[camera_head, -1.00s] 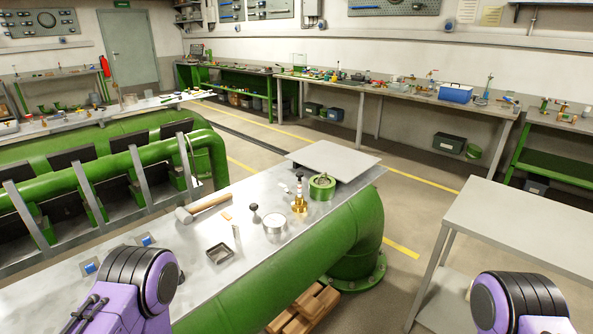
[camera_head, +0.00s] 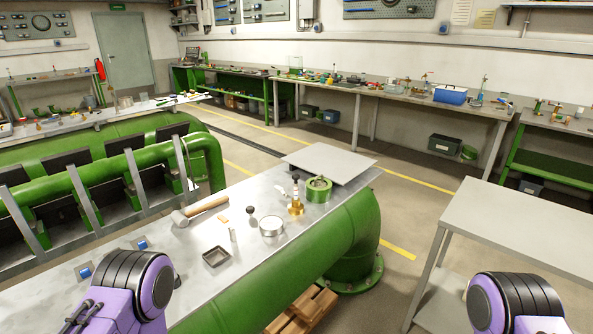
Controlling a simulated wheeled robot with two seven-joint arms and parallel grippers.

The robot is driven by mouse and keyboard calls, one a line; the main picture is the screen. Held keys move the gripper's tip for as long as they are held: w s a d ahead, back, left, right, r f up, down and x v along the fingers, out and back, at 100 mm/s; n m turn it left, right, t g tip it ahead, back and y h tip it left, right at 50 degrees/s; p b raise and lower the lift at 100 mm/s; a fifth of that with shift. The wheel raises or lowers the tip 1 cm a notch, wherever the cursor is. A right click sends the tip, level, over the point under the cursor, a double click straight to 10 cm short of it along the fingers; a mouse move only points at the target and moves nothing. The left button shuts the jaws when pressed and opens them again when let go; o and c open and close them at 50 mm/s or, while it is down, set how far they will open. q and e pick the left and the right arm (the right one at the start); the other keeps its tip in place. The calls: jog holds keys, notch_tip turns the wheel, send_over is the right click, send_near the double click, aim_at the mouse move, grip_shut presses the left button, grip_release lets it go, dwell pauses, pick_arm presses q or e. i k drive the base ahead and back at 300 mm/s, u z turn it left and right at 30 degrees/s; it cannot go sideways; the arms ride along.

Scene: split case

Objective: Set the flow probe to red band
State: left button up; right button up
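A brass fitting (camera_head: 296,207) with a slim upright stem (camera_head: 296,188) stands on the metal bench top. It looks most like the flow probe, but the stem's bands are too small to read. A green ring-shaped part (camera_head: 318,190) stands just right of it. A round silver ring or dish (camera_head: 271,226) lies to its front left, and a black-knobbed piece (camera_head: 251,213) stands left of that. Only my purple and black arm links show at the bottom left and bottom right. Neither gripper is in view.
A mallet (camera_head: 205,208) and a small square tray (camera_head: 216,257) lie on the bench top. A flat grey plate (camera_head: 328,163) covers its far end. A large green pipe (camera_head: 335,245) runs along the bench's right side. A bare grey table (camera_head: 530,225) stands at the right.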

aim_at(295, 177)
jog(key=u, duration=0.05)
jog(key=k, duration=0.4)
jog(key=z, duration=0.65)
jog(key=i, duration=1.25)
jog(key=u, duration=0.1)
